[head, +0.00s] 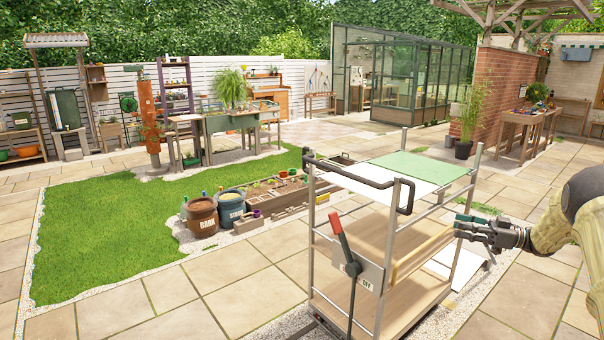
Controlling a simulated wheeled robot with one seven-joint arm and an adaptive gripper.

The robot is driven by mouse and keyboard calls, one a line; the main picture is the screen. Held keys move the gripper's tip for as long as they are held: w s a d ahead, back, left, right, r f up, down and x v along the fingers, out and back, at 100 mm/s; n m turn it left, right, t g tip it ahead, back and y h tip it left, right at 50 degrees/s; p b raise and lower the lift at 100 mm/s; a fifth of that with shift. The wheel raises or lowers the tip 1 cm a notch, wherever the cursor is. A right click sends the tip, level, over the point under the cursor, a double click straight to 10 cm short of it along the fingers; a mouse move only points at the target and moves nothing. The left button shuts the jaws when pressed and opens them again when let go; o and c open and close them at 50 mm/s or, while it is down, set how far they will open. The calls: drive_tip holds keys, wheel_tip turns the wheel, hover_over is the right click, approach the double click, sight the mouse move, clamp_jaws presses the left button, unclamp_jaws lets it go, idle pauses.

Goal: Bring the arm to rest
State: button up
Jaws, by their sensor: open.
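My gripper (464,228) is at the right side of the head view, in front of the right side of a metal-framed cart. It points left and looks empty; the small fingers are hard to make out. My arm comes in from the right edge. The cart (392,215) has a white and green top, wooden shelves and a dark push handle. A lever with a red grip (343,237) stands upright at its front. I cannot tell whether the fingers touch the cart's rail.
Barrels marked BARK (202,217) and STONE (231,206) stand beside a wooden planter bed (285,190) on the left. A brick wall (488,98) and a potting table (528,120) are behind right. A greenhouse (405,75) stands at the back. Paving (130,315) at front left is clear.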

drive_tip(key=a+f+m+t+h, duration=0.35)
drive_tip(key=a+f, duration=0.25)
drive_tip(key=f, duration=0.3)
drive_tip(key=a+f+m+t+h, duration=0.2)
drive_tip(key=a+f+m+t, duration=0.15)
drive_tip(key=a+f, duration=0.4)
drive_tip(key=s+a+f+m+g+h, duration=0.1)
drive_tip(key=s+a+f+m+h, duration=0.2)
drive_tip(key=s+f, duration=0.5)
drive_tip(key=s+a+f+m+g+h, duration=0.1)
drive_tip(key=s+a+f+m+h, duration=0.25)
drive_tip(key=f, duration=0.75)
drive_tip(key=s+a+f+g+h, duration=0.1)
drive_tip(key=s+a+f+g, duration=0.15)
drive_tip(key=s, duration=0.45)
drive_tip(key=s+a+f+g+h, duration=0.1)
drive_tip(key=s+f, duration=0.3)
drive_tip(key=s, duration=0.4)
drive_tip(key=s+a+f+g+h, duration=0.1)
drive_tip(key=s+f+g, duration=0.15)
drive_tip(key=s, duration=0.45)
drive_tip(key=s+a+g+h, duration=0.2)
drive_tip(key=s+g, duration=0.4)
drive_tip(key=s, duration=1.9)
drive_tip(key=shift+s+a+r, duration=0.15)
drive_tip(key=shift+s+a, duration=0.1)
